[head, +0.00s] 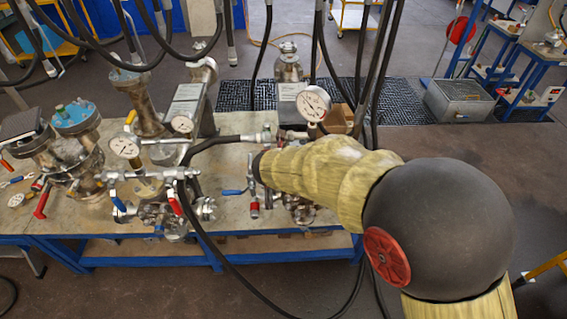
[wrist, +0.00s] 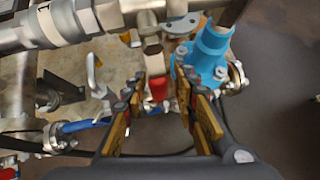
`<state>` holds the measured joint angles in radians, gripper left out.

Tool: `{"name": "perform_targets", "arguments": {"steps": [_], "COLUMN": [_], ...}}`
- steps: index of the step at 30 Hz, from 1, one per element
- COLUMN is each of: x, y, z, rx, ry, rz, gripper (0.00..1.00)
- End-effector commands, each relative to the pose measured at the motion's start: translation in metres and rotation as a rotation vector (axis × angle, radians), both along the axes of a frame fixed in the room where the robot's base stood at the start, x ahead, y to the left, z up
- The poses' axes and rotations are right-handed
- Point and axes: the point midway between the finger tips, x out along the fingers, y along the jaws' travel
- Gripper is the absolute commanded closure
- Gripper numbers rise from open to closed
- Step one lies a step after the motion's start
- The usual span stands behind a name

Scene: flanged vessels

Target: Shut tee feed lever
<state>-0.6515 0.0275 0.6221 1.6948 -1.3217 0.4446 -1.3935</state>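My gripper (wrist: 160,82) is open in the wrist view, its two fingers apart. A red lever handle (wrist: 158,90) shows between the fingers, below a metal fitting; I cannot tell whether either finger touches it. A blue lever (wrist: 85,126) lies to the left of the fingers. In the head view a blue lever (head: 235,191) and a red-handled lever (head: 254,209) hang near the end of my arm, over the bench. Which lever is the tee feed lever is not labelled. My gripper's fingers cannot be made out in the head view.
The bench (head: 120,248) holds flanged vessels, gauges (head: 314,103) and other levers. A black hose (head: 215,140) crosses it and hoses hang from above. In the wrist view a blue cone-shaped part (wrist: 212,48) stands close to the right finger and a thick pipe (wrist: 55,24) lies upper left.

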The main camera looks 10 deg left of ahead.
Motion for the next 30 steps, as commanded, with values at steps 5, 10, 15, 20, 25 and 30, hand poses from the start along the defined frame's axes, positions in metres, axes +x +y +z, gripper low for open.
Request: {"name": "perform_targets", "arguments": {"steps": [5,10,15,20,25,30], "x": [0.000,0.000,-0.011,-0.032,-0.057,-0.075], "y": [0.001,0.001,0.002,0.001,0.000,-0.001], "z": [0.001,0.002,0.014,0.036,0.060,0.077], "rx": [0.001,0.002,0.004,0.004,0.004,0.002], "ry": [-0.001,-0.002,-0.004,-0.005,-0.004,-0.003], "rz": [0.001,0.001,0.001,0.001,0.001,0.001], "gripper": [0.66,0.66,0.66,0.66,0.66,0.66]}}
